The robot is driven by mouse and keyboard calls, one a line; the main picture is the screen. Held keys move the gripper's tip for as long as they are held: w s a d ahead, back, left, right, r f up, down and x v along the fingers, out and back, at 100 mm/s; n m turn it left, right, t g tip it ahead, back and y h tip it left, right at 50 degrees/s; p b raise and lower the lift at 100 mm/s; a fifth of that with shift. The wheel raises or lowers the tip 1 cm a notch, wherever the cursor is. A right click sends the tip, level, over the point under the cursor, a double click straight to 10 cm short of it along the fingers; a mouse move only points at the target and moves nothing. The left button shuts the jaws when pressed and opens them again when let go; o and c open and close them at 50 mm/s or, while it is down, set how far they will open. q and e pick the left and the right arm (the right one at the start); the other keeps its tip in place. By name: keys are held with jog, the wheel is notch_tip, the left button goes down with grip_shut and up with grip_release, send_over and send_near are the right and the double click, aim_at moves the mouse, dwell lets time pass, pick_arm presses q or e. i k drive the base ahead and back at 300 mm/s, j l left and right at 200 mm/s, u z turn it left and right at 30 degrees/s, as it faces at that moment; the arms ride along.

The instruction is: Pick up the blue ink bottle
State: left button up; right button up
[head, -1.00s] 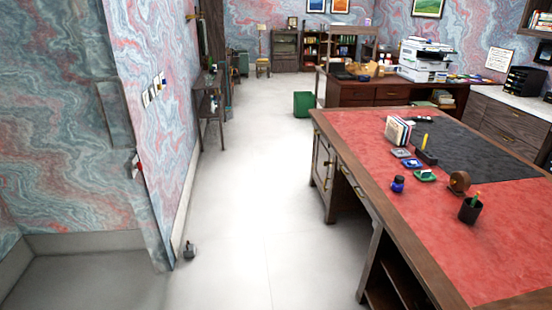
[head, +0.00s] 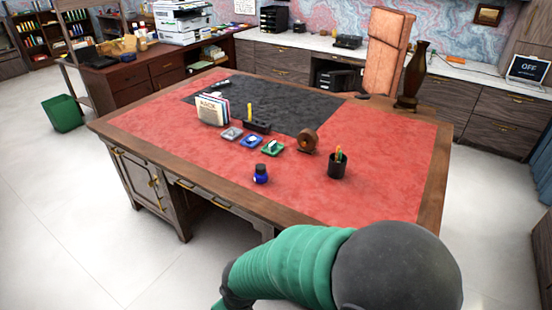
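The blue ink bottle (head: 261,175) stands upright on the red leather top of the desk (head: 385,187), near the front edge. It has a dark cap and nothing touches it. A green and dark grey arm of mine comes in at the bottom of the head view, in front of the desk's near edge. Its gripper is out of view below the frame. My other gripper does not show either.
A black pen cup (head: 337,168) and a brown tape dispenser (head: 308,141) stand right of the bottle. A green bin (head: 63,113) stands on the open floor at left.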

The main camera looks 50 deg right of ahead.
aim_at(262, 178)
jog(key=i+j+z, duration=0.15)
jog(key=i, duration=1.55)
jog(key=i+l+z, duration=0.1)
jog(key=i+z, duration=0.15)
jog(key=z, duration=0.15)
jog(key=i+z, duration=0.25)
jog(key=z, duration=0.2)
jog(key=i+z, duration=0.4)
jog(key=i+j+z, duration=0.1)
jog(key=z, duration=0.8)
jog(key=i+j+z, duration=0.1)
jog(key=z, duration=0.35)
jog(key=i+z, duration=0.1)
jog(key=z, duration=0.4)
jog(key=j+z, duration=0.15)
jog(key=z, duration=0.35)
jog(key=j+z, duration=0.1)
jog(key=z, duration=0.35)
jog(key=j+z, duration=0.1)
jog(key=z, duration=0.4)
jog(key=i+j, duration=0.05)
